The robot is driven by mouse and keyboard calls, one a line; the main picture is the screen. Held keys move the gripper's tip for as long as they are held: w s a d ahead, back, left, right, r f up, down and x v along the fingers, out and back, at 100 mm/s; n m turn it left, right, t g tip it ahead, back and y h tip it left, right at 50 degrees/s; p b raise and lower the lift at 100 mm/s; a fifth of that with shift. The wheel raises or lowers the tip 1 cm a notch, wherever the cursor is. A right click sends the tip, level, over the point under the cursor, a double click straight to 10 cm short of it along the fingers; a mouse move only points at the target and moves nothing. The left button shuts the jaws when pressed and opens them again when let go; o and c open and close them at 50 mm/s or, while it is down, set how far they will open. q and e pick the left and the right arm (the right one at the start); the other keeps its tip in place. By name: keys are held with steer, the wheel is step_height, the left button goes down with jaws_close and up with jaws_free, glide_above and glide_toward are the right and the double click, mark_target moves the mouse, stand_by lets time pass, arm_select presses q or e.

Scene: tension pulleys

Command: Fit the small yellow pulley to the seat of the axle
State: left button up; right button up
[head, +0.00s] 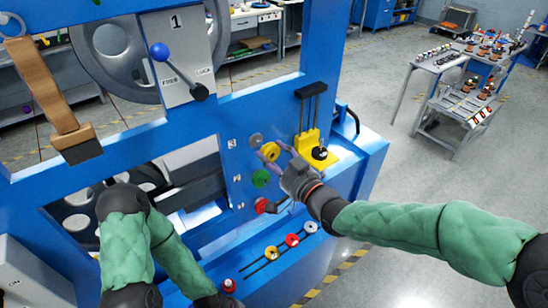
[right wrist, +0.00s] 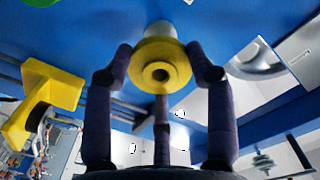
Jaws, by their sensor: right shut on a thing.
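The small yellow pulley (head: 270,151) is at the upper part of the blue machine panel, held in the fingers of my right gripper (head: 279,156). In the right wrist view the pulley (right wrist: 160,72) sits between the dark fingers, its round flange and centre hole facing the camera. A pale grey cylinder, seemingly the axle (right wrist: 160,32), shows directly behind the pulley, roughly in line with it. I cannot tell whether the pulley is around the axle or only in front of it.
A green pulley (head: 260,178) and a red one (head: 262,205) are below on the panel. A yellow bracket (head: 308,145) stands close on the right. Yellow, red and grey knobs (head: 292,240) line the lower ledge. A cart (head: 465,95) stands far right.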

steer(key=shift+b, duration=0.6)
stand_by(0.7)
steer(key=shift+w+a, duration=0.1)
steer(key=shift+w, duration=0.05)
stand_by(0.4)
steer(key=shift+b+x, duration=0.6)
steer(key=shift+x, duration=0.65)
steer(key=shift+r, duration=0.1)
steer(key=shift+b, duration=0.35)
steer(key=shift+w+a, duration=0.2)
steer(key=shift+w, duration=0.05)
steer(key=shift+w+a, duration=0.35)
steer(key=shift+w, duration=0.2)
stand_by(0.3)
stand_by(0.3)
